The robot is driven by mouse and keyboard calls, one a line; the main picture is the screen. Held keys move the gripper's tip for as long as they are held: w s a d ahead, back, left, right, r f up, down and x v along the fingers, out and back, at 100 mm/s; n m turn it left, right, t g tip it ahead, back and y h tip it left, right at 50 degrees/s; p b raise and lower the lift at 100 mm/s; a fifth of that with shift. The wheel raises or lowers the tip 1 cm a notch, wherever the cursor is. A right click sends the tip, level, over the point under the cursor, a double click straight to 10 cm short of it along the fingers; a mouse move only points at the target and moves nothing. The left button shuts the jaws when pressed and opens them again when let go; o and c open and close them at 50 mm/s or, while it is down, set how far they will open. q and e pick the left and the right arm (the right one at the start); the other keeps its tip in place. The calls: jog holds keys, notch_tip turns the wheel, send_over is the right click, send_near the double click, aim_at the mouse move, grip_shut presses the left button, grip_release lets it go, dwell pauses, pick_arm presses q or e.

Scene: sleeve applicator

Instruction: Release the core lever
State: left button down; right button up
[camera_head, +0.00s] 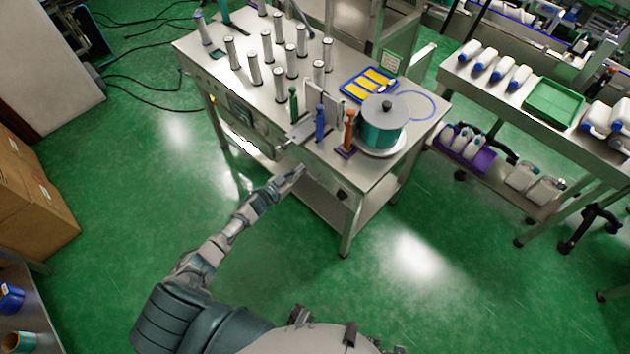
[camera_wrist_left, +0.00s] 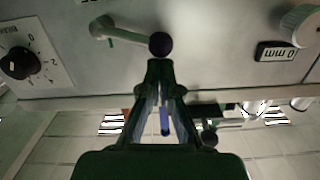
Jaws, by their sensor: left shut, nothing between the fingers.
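A lever (camera_wrist_left: 122,35) with a dark round ball knob (camera_wrist_left: 160,44) sticks out from a light panel in the left wrist view. No label shows that it is the core lever. My left gripper (camera_wrist_left: 160,66) is shut and empty, its fingertips just below the ball knob in that picture. I cannot tell whether they touch it. In the head view my left gripper (camera_head: 298,171) is at the front of the metal machine table (camera_head: 225,77), below its top edge. The lever is too small to make out there. My right gripper is not in view.
The table top holds several white cylinders (camera_head: 254,69), a teal pot (camera_head: 384,125) and upright blue (camera_head: 320,122) and orange (camera_head: 349,130) pieces. Green floor in front is clear.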

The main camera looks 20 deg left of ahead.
pick_arm(q)
jog(key=shift+w+a+f+n+b, duration=0.1)
jog(key=shift+a+f+n+b, duration=0.25)
jog(key=shift+f+n, duration=0.25)
jog(key=shift+w+a+f+n+b, duration=0.1)
jog(key=shift+a+f+n+b, duration=0.1)
jog(key=shift+f+n+b, duration=0.25)
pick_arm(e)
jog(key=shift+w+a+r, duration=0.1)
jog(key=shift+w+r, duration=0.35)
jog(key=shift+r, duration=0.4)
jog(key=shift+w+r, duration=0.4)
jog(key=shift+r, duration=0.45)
pick_arm(q)
jog(key=shift+s+f, duration=0.1)
jog(key=shift+f, duration=0.05)
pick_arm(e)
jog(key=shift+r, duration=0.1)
